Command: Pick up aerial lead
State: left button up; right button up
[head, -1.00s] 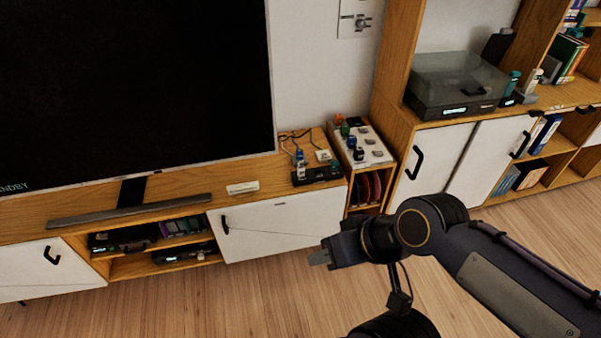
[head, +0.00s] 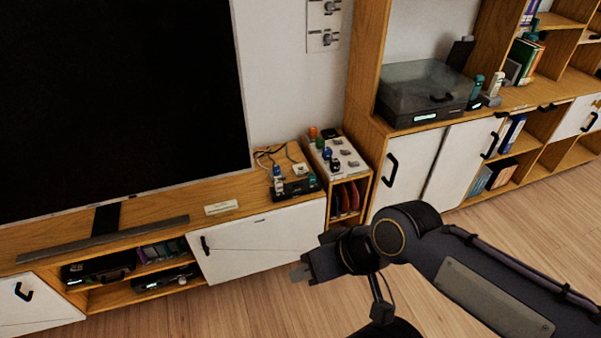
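Thin dark cables (head: 268,157) lie at the right end of the wooden TV bench, behind a black box (head: 296,188) with small coloured plugs on it. I cannot tell which of them is the aerial lead. My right gripper (head: 300,272) is in front of the bench, below and apart from the cables in the picture. It is seen from the side, so its finger gap does not show. Nothing is visible in it. My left gripper is not in view.
A narrow unit (head: 347,163) with plugs and switches stands right of the cables. A turntable (head: 425,95) sits on the right cabinet. The wooden floor (head: 250,310) in front looks clear.

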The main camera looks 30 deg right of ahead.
aim_at(279, 185)
jog(key=l+u, duration=0.1)
jog(key=u, duration=0.35)
jog(key=l+u, duration=0.15)
jog(key=u, duration=0.25)
jog(key=l+u, duration=0.2)
jog(key=l, duration=0.25)
jog(key=k+l+u, duration=0.2)
jog(key=l, duration=0.2)
jog(key=l+u, duration=0.2)
jog(key=l, duration=0.25)
jog(key=k+l+u, duration=0.1)
jog(key=l+u, duration=0.15)
jog(key=l, duration=0.15)
jog(key=k+l, duration=0.1)
jog(key=l, duration=0.2)
jog(key=k+l, duration=0.15)
jog(key=l, duration=0.2)
jog(key=k+l, duration=0.1)
jog(key=l, duration=0.2)
jog(key=k+l, duration=0.1)
jog(key=l, duration=0.25)
